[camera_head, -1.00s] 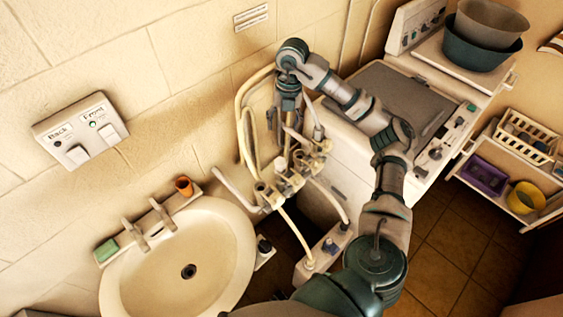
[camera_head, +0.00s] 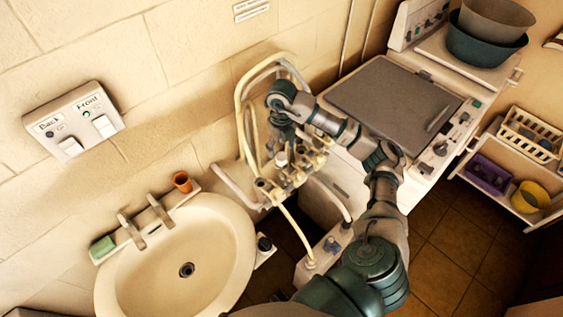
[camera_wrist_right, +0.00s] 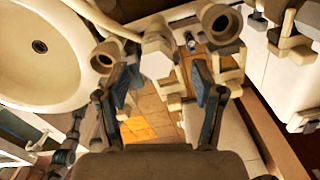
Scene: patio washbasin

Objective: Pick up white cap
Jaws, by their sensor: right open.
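My right gripper (camera_head: 284,150) points down over the cluster of cream pipe fittings (camera_head: 268,190) on the wall, right of the washbasin. In the right wrist view the right gripper (camera_wrist_right: 160,84) is open, its blue-grey pads apart. A white block-like fitting (camera_wrist_right: 157,57) shows beyond and between the fingertips; I cannot tell whether it is the white cap. Round, dark-mouthed fittings (camera_wrist_right: 221,23) stand beyond the fingers on either side. In the head view my right arm and gripper hide part of the cluster. My left gripper is not in view.
The washbasin (camera_head: 218,235) with two taps is left of the fittings. Cream hoses (camera_head: 241,105) loop up the wall. A washing machine (camera_head: 395,100) with a grey lid stands behind my arm. An orange cup (camera_head: 182,181) sits on the basin's rim.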

